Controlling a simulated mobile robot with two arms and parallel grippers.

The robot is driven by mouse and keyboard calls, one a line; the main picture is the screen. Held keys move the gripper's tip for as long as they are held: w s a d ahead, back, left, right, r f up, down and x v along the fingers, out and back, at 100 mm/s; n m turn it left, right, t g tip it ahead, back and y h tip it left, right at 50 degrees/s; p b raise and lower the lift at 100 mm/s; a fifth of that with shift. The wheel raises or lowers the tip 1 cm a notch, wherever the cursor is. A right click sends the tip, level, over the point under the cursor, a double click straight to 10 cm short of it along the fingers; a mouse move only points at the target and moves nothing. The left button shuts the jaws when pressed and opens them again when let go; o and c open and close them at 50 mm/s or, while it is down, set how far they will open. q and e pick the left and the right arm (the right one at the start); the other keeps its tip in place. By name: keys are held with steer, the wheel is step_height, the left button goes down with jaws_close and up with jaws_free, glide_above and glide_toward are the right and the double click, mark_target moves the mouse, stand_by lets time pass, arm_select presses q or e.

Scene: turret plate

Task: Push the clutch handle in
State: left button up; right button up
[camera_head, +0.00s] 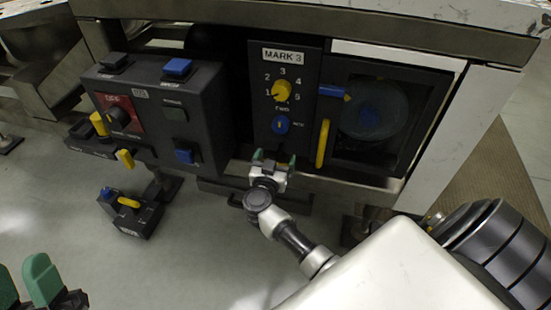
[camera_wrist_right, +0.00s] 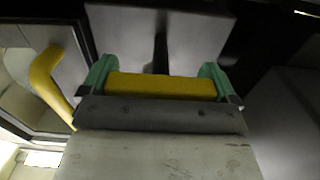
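My right gripper (camera_head: 271,158) is in front of the lower edge of the black MARK 3 panel (camera_head: 290,55), below its blue knob. Its green fingers are spread apart. In the right wrist view, a yellow bar (camera_wrist_right: 165,87), likely the clutch handle, lies crosswise between the fingers of the right gripper (camera_wrist_right: 158,75), reaching close to both. I cannot tell whether they touch it. In the head view this bar is hidden by the gripper. My left gripper (camera_head: 24,282) is at the lower left corner, partly cut off, its green fingers apart and empty.
Right of the panel is a dark door with a round window (camera_head: 372,108) and an upright yellow handle (camera_head: 322,143), which also shows in the wrist view (camera_wrist_right: 50,82). A control box (camera_head: 150,115) stands left; a small box (camera_head: 130,212) with a yellow lever is below it.

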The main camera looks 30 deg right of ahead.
mark_target(281, 142)
steer(key=c, duration=0.5)
steer(key=shift+w+d, duration=0.15)
steer(key=p+x, duration=0.1)
steer(key=x, duration=0.1)
steer(key=shift+w+d+r, duration=0.1)
steer(key=shift+w+d, duration=0.1)
steer(key=shift+d, duration=0.05)
steer(key=shift+w+d+p, duration=0.2)
steer(key=shift+p, duration=0.1)
arm_select(q)
steer(key=w+f+g+y, duration=0.1)
steer(key=w+f+g, duration=0.2)
steer(key=g, duration=0.1)
steer(key=shift+f+y, duration=0.15)
steer(key=shift+y, duration=0.15)
arm_select(e)
steer(key=shift+d, duration=0.1)
